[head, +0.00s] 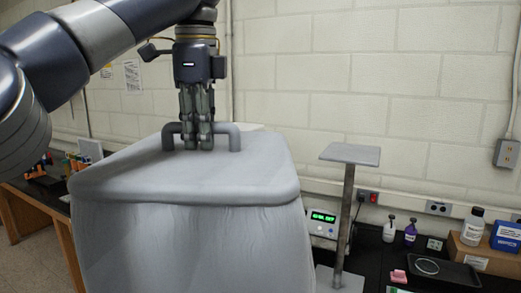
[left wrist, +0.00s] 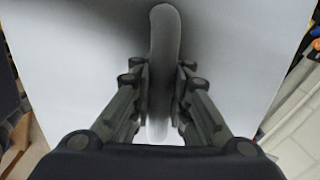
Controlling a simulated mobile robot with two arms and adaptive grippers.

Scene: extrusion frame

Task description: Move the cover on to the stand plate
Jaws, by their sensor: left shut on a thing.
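The grey cover (head: 110,185) is a large box-like lid with a bar handle on top, in the middle left of the head view. Its handle (head: 236,138) also shows upright in the left wrist view (left wrist: 164,40). My left gripper (head: 197,146) comes down from above and is shut on the handle, with its fingers on both sides of the bar. The stand plate (head: 350,154) is a small flat grey square on a thin post, to the right of the cover. Its top is bare. My right gripper is not in view.
A dark bench (head: 375,265) holds a device with a green display (head: 323,217), small bottles (head: 410,232), a black tray (head: 445,271) and a cardboard box (head: 483,256) on the right. A block wall stands behind. Open air lies between cover and stand plate.

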